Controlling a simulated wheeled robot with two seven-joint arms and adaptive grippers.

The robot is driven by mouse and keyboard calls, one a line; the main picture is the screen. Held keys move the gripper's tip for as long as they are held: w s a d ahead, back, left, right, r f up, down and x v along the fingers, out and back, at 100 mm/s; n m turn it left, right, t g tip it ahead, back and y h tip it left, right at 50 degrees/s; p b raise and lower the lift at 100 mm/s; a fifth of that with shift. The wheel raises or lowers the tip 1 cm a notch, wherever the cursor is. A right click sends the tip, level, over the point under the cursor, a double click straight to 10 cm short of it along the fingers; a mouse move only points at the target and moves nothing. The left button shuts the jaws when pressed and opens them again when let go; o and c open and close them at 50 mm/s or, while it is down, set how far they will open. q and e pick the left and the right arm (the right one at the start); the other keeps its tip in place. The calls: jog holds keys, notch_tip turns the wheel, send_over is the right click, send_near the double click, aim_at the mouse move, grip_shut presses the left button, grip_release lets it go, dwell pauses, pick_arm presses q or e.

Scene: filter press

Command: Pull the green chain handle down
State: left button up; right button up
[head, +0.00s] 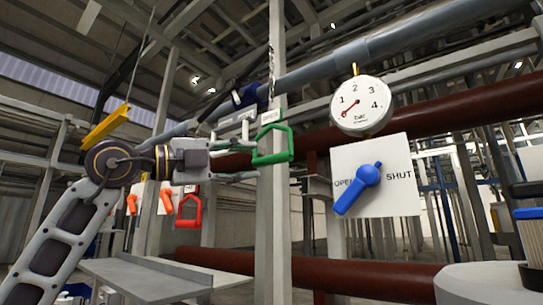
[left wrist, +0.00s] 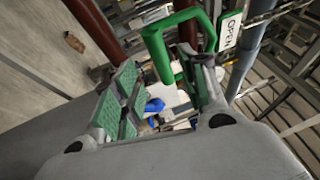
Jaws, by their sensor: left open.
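The green chain handle (head: 273,157) is a D-shaped loop hanging beside a grey post, in the middle of the head view. It also shows in the left wrist view (left wrist: 155,45), at the top centre. My left gripper (head: 250,162) comes in from the left with its fingers open at the handle's lower left side. In the left wrist view the gripper's green-padded fingers (left wrist: 165,78) stand apart, with part of the handle at the gap between their tips. I cannot tell whether a finger touches the handle. My right gripper is not in view.
A red handle (head: 189,211) hangs lower left. A pressure gauge (head: 361,105) and an OPEN/SHUT board with a blue lever (head: 358,189) stand to the right. The grey post (head: 271,230) is close beside the gripper. A grey bench (head: 140,279) lies below.

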aim_at(265, 161)
pick_arm(q)
jog(key=shift+p+x, duration=1.2)
jog(key=shift+x, duration=2.45)
jog(key=shift+c, duration=0.3)
grip_shut()
